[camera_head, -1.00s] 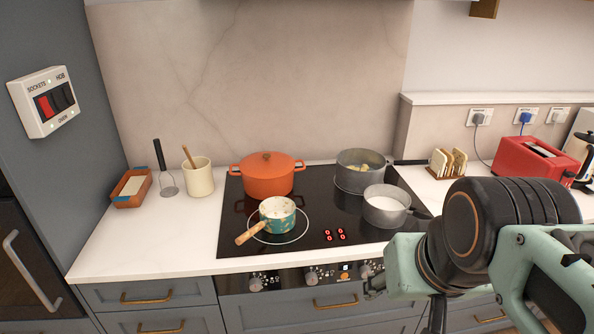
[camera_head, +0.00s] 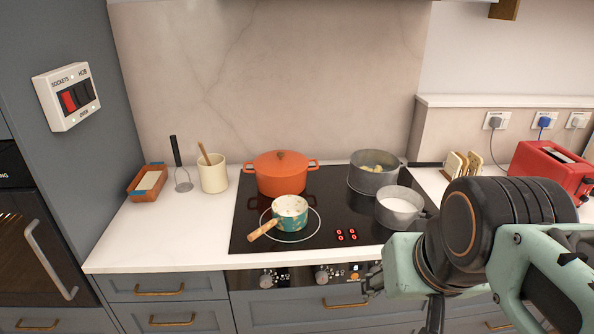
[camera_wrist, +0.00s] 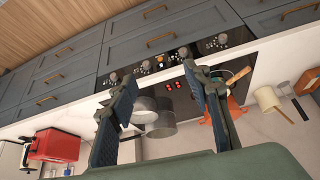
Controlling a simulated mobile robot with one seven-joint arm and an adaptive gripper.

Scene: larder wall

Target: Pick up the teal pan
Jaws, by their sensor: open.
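The teal pan (camera_head: 291,218) is a small patterned pan with a pale inside and a wooden handle (camera_head: 263,230) pointing to the front left. It stands on the front left ring of the black hob (camera_head: 340,203). In the wrist view, the picture is turned over and the teal pan (camera_wrist: 222,76) shows partly behind a finger. My gripper (camera_wrist: 160,95) is open and empty, with its two fingers wide apart. In the head view my gripper (camera_head: 374,282) is small and partly hidden at the end of my arm, right of the pan and in front of the counter.
An orange lidded pot (camera_head: 281,176) stands close behind the teal pan. Two grey pans, one at the back (camera_head: 375,175) and one in front (camera_head: 399,208), stand to its right. A cream utensil pot (camera_head: 213,174) and masher (camera_head: 180,165) stand left. The counter's front left (camera_head: 165,240) is clear.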

